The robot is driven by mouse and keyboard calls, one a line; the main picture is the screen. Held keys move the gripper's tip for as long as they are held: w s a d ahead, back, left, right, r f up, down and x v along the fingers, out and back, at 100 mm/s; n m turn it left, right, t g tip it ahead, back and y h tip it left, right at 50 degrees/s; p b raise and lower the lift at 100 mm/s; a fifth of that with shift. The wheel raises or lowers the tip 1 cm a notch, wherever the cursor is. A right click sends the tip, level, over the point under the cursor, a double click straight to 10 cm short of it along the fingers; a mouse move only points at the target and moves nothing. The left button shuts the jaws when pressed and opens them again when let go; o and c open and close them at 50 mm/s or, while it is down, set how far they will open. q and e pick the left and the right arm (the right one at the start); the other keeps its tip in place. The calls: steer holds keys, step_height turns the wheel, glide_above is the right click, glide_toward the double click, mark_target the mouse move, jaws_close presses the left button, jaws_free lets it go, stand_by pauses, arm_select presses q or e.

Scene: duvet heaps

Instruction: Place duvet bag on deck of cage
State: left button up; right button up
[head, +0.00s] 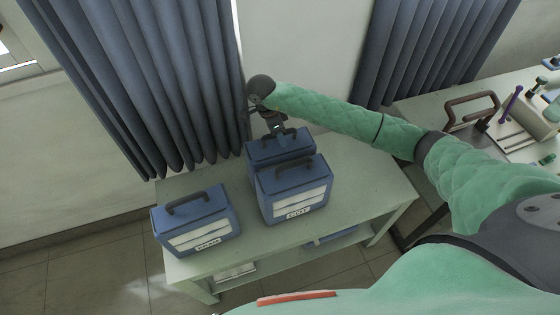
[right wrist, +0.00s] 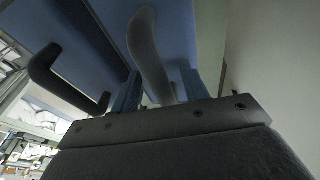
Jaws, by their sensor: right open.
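Three blue box-shaped duvet bags with dark top handles are on a pale green table. The bag labelled PRAM (head: 195,222) stands at the left. The bag labelled COT (head: 293,192) stands at the front middle. A rear bag (head: 262,150) is close behind it, its label hidden. My right gripper (head: 277,133) is over the rear bag. In the right wrist view it is open (right wrist: 162,92), with a grey handle (right wrist: 148,45) between its fingers and no clear grip on it. No cage can be made out. My left gripper is out of view.
The table (head: 370,195) has bare room to the right of the bags. A lower shelf holds partly hidden items (head: 330,238). Blue-grey curtains (head: 150,80) hang behind. A second table at right carries a dark-handled item (head: 470,108) and small tools.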

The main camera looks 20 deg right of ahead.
steer(key=shift+f+b, duration=0.25)
steer(key=shift+b, duration=0.25)
stand_by(0.6)
steer(key=shift+c, duration=0.3)
jaws_close()
steer(key=shift+r, duration=0.1)
stand_by(1.1)
